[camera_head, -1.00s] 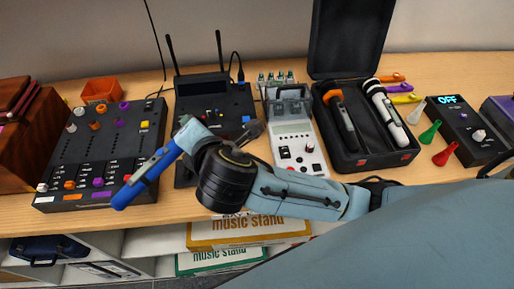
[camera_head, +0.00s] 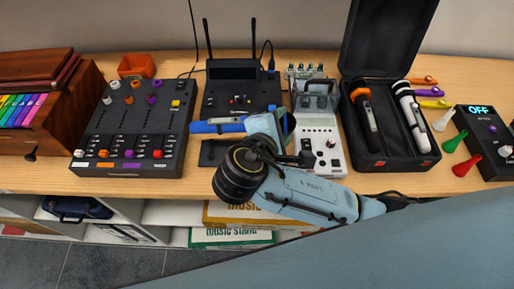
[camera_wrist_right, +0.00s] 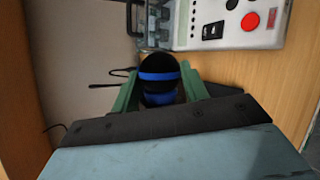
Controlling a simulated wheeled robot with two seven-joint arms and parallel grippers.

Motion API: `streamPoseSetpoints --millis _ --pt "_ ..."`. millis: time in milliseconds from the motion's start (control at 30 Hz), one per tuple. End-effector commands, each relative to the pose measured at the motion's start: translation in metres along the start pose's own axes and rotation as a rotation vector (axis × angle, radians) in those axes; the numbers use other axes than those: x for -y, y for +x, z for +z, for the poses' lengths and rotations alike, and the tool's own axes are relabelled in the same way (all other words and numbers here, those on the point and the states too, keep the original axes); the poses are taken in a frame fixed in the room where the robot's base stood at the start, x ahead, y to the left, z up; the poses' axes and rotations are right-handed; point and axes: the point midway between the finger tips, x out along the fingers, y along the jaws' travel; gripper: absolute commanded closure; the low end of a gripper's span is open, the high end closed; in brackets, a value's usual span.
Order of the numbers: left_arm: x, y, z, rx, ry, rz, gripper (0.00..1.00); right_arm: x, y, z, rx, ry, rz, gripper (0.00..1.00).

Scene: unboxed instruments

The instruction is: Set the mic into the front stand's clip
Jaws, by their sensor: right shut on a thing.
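The blue mic (camera_head: 218,125) lies roughly level in my right gripper (camera_head: 262,123), in front of the black device with two antennas. In the wrist view its dark round head with a blue band (camera_wrist_right: 160,76) sits between the green fingers of the right gripper (camera_wrist_right: 158,92), which is shut on it. A flat black piece (camera_head: 210,154), perhaps the front stand's base, shows just below the mic. My arm hides what is behind it, and I cannot make out the clip clearly. My left gripper is not in view.
The antenna device (camera_head: 240,88) stands behind the mic, with a mixer (camera_head: 135,130) to its left. A light grey device (camera_head: 325,140) is close to the right of my gripper. An open black case (camera_head: 395,155) holds two other mics. The table's front edge runs under my arm.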

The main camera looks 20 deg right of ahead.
Motion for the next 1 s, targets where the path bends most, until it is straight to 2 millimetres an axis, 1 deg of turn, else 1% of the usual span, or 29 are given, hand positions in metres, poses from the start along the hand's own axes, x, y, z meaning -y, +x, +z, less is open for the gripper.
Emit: streamPoseSetpoints --millis 33,100,267,433,500,567,667,833,867,1000 --pt "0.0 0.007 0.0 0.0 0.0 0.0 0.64 0.01 0.006 -0.004 0.004 -0.003 0.004 0.88" --pt "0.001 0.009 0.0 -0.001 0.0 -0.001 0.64 0.019 0.011 -0.009 0.002 -0.003 0.002 0.88" --pt "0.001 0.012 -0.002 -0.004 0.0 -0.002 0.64 0.031 0.017 -0.016 0.002 -0.001 0.002 0.88" --pt "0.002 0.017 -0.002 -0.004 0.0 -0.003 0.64 0.053 0.028 -0.027 0.002 -0.005 0.0 0.88" --pt "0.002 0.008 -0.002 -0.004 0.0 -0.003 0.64 0.057 0.03 -0.029 0.002 -0.005 -0.001 0.88" --pt "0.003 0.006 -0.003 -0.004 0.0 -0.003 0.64 0.061 0.032 -0.032 0.001 -0.003 0.001 0.88" --pt "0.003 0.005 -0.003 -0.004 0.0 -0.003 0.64 0.064 0.034 -0.034 0.0 -0.001 0.001 0.88" --pt "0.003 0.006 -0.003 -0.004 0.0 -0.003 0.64 0.065 0.035 -0.034 -0.001 -0.002 0.001 0.88" --pt "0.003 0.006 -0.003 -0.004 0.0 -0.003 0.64 0.066 0.035 -0.034 0.0 -0.005 -0.001 0.52" --pt "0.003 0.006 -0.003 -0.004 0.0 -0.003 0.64 0.066 0.035 -0.034 0.0 -0.004 -0.001 0.34"
